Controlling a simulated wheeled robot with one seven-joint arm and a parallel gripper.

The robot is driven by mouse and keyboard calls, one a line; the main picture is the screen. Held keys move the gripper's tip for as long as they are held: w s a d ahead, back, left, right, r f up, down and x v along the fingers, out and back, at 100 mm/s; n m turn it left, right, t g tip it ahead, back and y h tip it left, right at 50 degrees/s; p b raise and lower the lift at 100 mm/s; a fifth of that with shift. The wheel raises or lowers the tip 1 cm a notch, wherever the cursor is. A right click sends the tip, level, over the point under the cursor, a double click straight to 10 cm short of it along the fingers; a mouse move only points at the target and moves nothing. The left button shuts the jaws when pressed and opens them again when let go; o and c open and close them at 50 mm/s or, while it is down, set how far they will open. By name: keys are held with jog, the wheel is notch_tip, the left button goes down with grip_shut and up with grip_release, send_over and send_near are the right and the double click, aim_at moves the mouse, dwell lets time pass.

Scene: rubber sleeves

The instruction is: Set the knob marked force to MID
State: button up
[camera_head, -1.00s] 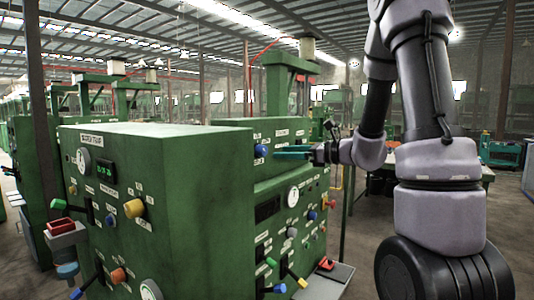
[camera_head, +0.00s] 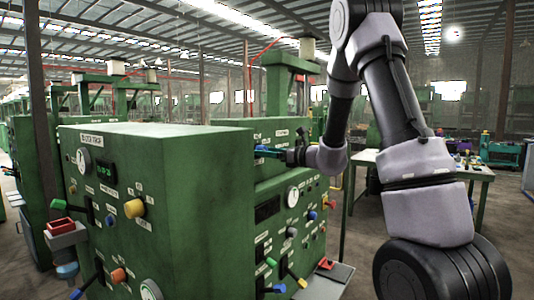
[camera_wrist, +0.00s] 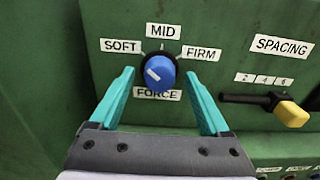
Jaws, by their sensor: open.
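The force knob (camera_wrist: 161,72) is blue with a white mark on the left of its face. The mark slants toward the upper left, on the SOFT side. SOFT (camera_wrist: 120,46), MID (camera_wrist: 162,30) and FIRM (camera_wrist: 201,54) labels surround it, with the FORCE label (camera_wrist: 157,94) below. My gripper (camera_wrist: 158,76) is open, with one teal finger left and one right of the knob, with gaps visible on both sides. In the head view, my gripper (camera_head: 268,149) is at the upper face of the green machine, and the knob cannot be made out behind the fingers.
A black lever with a yellow end (camera_wrist: 290,113) sits right of the knob, under the SPACING label (camera_wrist: 281,46). A nearer green cabinet (camera_head: 160,180) with its own knobs stands left in the head view. A gauge (camera_head: 292,196) and several knobs lie below my gripper.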

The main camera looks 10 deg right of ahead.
jog(key=shift+w+a, duration=0.1)
grip_shut()
jog(key=shift+m, duration=0.4)
jog(key=m, duration=0.8)
jog(key=shift+m, duration=0.4)
dwell(0.3)
grip_release()
